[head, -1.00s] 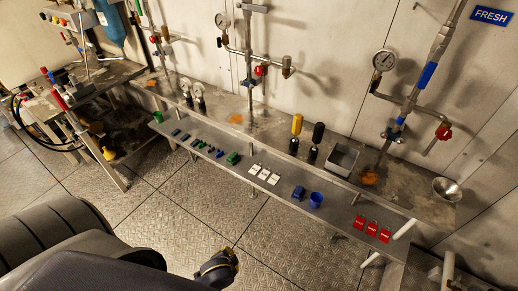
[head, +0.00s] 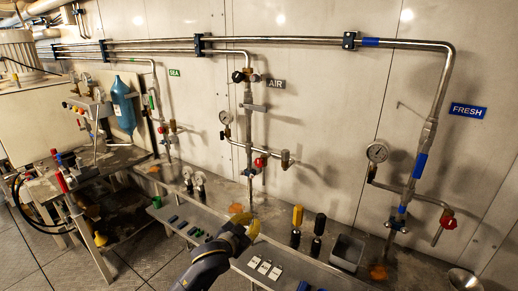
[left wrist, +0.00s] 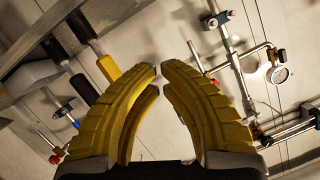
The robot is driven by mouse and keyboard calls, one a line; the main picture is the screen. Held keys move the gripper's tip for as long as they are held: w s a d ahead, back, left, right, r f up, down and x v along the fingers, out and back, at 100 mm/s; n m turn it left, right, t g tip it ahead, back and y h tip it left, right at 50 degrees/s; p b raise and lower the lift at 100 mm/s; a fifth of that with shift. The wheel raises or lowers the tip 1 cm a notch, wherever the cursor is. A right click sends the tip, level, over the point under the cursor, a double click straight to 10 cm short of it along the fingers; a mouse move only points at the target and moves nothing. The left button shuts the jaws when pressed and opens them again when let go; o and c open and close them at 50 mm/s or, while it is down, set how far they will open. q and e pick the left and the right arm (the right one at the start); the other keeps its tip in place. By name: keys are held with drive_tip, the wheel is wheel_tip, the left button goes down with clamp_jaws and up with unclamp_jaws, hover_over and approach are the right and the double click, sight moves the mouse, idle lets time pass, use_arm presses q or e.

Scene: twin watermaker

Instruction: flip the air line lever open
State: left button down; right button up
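The air line is the middle vertical pipe (head: 248,130) beside the AIR sign (head: 275,84). A grey lever (head: 253,107) sticks out to the right from its upper part. Lower down is a red valve handle (head: 260,162) on a side branch. My left gripper (head: 243,217) is in front of the pipe's foot, above the bench and well below the lever. In the left wrist view its yellow fingers (left wrist: 160,70) curve together, tips nearly meeting, with nothing held between them. My right gripper is not in view.
A gauge (head: 225,118) and branch pipes stand out from the wall. White cards (head: 265,266) lie on the lower shelf. The wall around the lever looks clear.

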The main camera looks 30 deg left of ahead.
use_arm(q)
drive_tip(key=w+a+r+n+t+h, duration=0.1)
drive_tip(key=w+a+r+t, duration=0.1)
drive_tip(key=w+r, duration=0.45)
drive_tip(key=w+a+r+n+t+h, duration=0.1)
drive_tip(key=w+a+r+t, duration=0.15)
drive_tip(key=r, duration=0.65)
drive_tip(key=n+t, duration=0.1)
drive_tip(key=t, duration=0.1)
approach(252, 108)
drive_tip(key=s+d+r, duration=0.1)
drive_tip(key=d+r, duration=0.2)
drive_tip(key=shift+d+r+h, duration=0.1)
drive_tip(key=shift+r+h, duration=0.15)
drive_tip(key=shift+h, duration=0.15)
drive_tip(key=a+x, duration=0.1)
drive_tip(key=x, duration=0.8)
drive_tip(key=shift+w+d+r, duration=0.25)
drive_tip(key=shift+w+d, duration=0.1)
drive_tip(key=shift+d, duration=0.15)
drive_tip(key=shift+f, duration=0.1)
drive_tip(key=shift+d+f+m, duration=0.15)
drive_tip(key=shift+f+m, duration=0.05)
drive_tip(key=shift+m, duration=0.1)
